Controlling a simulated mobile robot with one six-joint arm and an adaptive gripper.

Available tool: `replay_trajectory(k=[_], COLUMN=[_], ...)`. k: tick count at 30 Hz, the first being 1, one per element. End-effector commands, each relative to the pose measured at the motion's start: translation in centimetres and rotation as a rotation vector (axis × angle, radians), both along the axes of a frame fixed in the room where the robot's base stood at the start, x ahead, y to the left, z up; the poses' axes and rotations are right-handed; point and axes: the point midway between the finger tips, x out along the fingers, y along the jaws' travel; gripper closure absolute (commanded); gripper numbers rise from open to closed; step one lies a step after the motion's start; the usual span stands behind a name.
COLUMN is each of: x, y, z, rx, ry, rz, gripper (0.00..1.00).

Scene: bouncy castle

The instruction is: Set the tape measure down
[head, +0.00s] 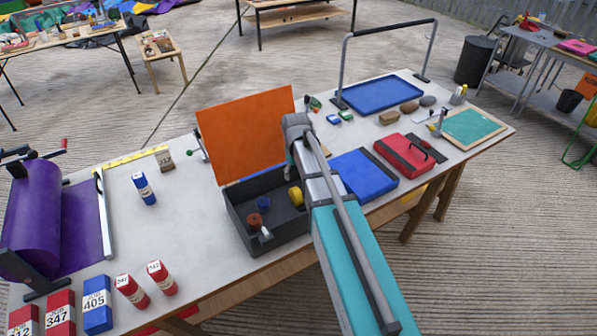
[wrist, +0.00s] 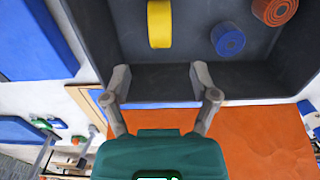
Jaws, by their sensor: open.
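My gripper (wrist: 161,84) is open in the wrist view, with nothing between its two fingers. Its fingertips are over the inside of a dark grey toolbox (wrist: 85,30), near the wall by the lid. A yellow rounded piece (wrist: 159,24) is in the box just beyond the fingertips, apart from them. It may be the tape measure, but I cannot tell for sure. It also shows in the head view (head: 296,195). A blue roll (wrist: 228,39) and an orange-red roll (wrist: 274,9) are in the box too. In the head view my arm hides most of the gripper.
The toolbox's orange lid (head: 247,133) stands open behind it. A blue flat case (head: 362,174) and a red case (head: 404,155) are to the right.

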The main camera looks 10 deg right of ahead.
Motion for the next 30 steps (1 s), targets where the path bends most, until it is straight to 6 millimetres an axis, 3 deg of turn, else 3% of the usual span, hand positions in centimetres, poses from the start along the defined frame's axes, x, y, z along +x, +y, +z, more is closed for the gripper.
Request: replay_trajectory(k=[17, 23, 30], x=[-0.7, -4.6, -11.9], y=[-0.1, -0.4, -0.9], z=[0.0, 0.0, 0.0], rx=[0.000, 0.000, 0.001], ry=[0.000, 0.000, 0.001], rz=[-0.010, -0.071, -0.202], gripper=[0.23, 0.23, 0.23])
